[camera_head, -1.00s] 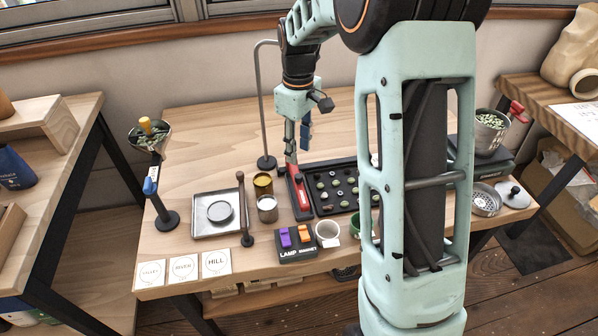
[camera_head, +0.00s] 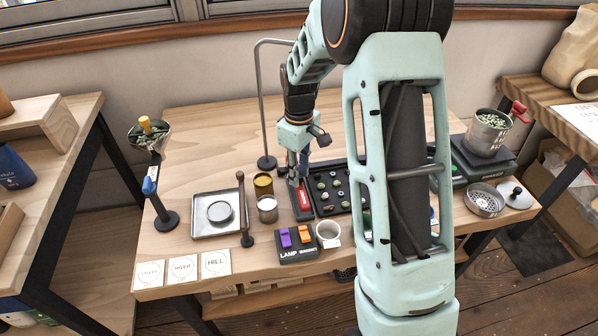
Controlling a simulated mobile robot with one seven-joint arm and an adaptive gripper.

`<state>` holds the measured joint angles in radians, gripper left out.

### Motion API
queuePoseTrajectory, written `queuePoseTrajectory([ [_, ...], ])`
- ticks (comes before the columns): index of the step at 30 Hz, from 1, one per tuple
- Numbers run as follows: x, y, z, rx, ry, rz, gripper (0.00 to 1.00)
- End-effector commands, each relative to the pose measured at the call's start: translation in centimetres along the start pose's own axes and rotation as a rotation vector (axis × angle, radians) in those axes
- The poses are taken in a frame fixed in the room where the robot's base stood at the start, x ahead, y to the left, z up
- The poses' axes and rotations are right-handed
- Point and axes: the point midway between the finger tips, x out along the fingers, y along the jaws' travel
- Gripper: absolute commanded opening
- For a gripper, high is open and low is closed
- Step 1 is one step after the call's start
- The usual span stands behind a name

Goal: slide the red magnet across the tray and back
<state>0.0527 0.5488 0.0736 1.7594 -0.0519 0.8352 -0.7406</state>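A red piece (camera_head: 304,196), which looks like the red magnet, lies in a dark narrow strip along the left side of the black tray (camera_head: 318,211). The tray holds several green and pale beans; its right part is hidden behind my arm. My gripper (camera_head: 294,184) points down at the far-left end of the red piece, very close to it. Whether it touches the red piece is not clear. The fingers are small and partly overlapped, so their opening cannot be made out.
A control box (camera_head: 297,244) with a purple and an orange switch and a white cup (camera_head: 328,234) stand in front of the tray. A tall hooked stand (camera_head: 262,110) rises behind.

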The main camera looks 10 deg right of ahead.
Motion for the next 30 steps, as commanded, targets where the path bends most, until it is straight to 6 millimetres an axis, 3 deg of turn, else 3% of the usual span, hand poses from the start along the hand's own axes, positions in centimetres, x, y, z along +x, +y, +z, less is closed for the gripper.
queuePoseTrajectory([
  [6,0.0,0.0,0.0,0.0,0.0,0.0,0.0],
  [19,-0.1,0.6,0.6,0.003,0.0,0.0,0.0],
  [23,-0.1,1.9,2.0,0.006,-0.001,0.0,0.0],
  [30,-0.1,6.5,6.6,0.009,-0.001,0.0,0.0],
])
